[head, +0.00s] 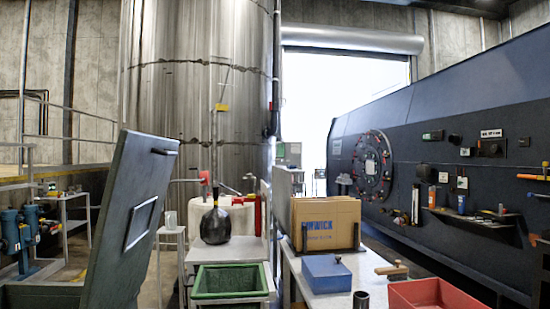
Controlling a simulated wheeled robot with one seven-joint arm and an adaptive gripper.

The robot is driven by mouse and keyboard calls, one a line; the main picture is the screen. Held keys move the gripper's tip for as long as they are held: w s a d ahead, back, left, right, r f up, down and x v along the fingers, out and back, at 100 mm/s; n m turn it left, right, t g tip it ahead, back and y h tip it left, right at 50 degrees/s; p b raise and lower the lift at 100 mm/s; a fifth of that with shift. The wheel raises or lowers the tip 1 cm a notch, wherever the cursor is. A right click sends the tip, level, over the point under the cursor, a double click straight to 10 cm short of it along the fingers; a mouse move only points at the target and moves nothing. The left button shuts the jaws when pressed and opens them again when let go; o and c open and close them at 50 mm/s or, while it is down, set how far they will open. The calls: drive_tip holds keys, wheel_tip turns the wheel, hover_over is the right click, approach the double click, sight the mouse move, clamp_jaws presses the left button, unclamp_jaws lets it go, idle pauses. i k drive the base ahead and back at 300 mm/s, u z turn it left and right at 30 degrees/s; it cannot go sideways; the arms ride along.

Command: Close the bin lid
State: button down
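The bin lid (125,215) is a large grey-green plate at the left in the head view. It stands raised and tilted, its top leaning right. A small bar handle (164,152) sits near its top edge, and a pale-rimmed rectangular frame (141,223) is on its face. The bin (40,296) appears to be the grey-green body at the bottom left, mostly cut off by the picture edge. The lid's lower edge runs out of view. My gripper is not in view.
A green tray (230,282) stands right of the lid, near a black bulb-shaped vessel (215,226). A table further right holds a cardboard box (325,222), a blue box (326,273) and a red bin (435,294). Blue machinery (15,240) stands behind the bin.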

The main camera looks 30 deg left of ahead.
sight(140, 172)
drive_tip(key=z, duration=0.75)
drive_tip(key=i, duration=0.55)
drive_tip(key=u, duration=2.6)
